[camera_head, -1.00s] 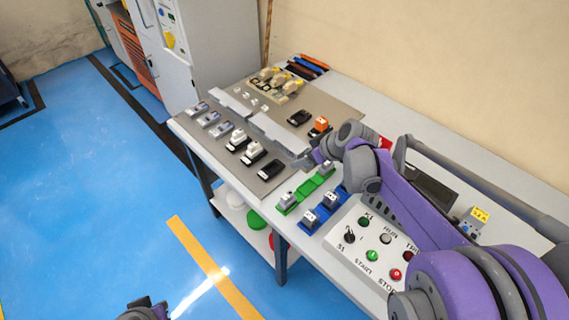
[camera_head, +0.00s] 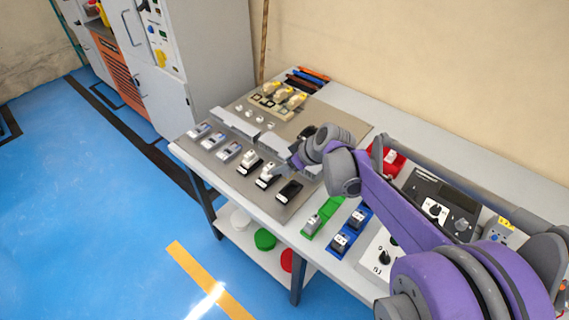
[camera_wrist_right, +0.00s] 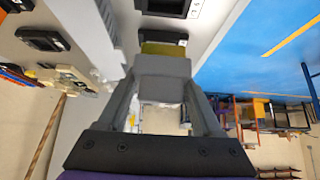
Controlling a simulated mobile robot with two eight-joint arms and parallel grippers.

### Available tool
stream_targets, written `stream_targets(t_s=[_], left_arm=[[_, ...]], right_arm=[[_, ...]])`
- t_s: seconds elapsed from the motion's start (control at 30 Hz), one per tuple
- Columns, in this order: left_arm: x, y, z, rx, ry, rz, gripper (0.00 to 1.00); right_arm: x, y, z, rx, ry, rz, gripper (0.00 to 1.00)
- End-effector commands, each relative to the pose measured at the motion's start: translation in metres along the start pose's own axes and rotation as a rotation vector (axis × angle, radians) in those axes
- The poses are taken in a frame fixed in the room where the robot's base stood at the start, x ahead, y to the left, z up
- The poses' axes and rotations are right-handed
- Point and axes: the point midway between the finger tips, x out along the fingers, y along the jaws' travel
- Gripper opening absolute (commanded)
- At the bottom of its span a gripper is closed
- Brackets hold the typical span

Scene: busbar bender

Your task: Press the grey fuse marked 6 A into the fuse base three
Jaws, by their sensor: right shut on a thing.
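My right gripper (camera_head: 286,168) is over the mounting plate, close to the row of black fuse bases. In the right wrist view the gripper (camera_wrist_right: 163,85) is shut on a grey fuse (camera_wrist_right: 163,66) with a yellow-green end. Its marking cannot be read. In the head view the fuse is largely hidden by the gripper. The black base nearest the green tray (camera_head: 290,191) looks empty; the two bases beside it carry white fuses (camera_head: 249,158) (camera_head: 267,174). I cannot tell whether the held fuse touches a base. My left gripper is not in view.
The green tray (camera_head: 329,207) holds one grey fuse at its near end. The blue tray (camera_head: 354,226) holds grey fuses. Grey breakers (camera_head: 214,141), a red box (camera_head: 393,160) and a black instrument (camera_head: 440,203) stand around. The plate's front strip is clear.

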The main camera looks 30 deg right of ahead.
Motion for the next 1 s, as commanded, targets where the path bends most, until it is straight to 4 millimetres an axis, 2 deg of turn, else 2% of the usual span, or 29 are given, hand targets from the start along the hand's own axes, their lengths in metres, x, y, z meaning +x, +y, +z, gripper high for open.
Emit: stream_targets(t_s=[0.37, 1.0], left_arm=[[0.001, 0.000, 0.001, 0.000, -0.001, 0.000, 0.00], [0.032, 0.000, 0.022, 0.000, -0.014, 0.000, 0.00]], right_arm=[[0.004, 0.000, 0.003, 0.000, -0.001, 0.000, 0.10], [0.044, 0.000, 0.035, 0.000, -0.001, -0.001, 0.10]])
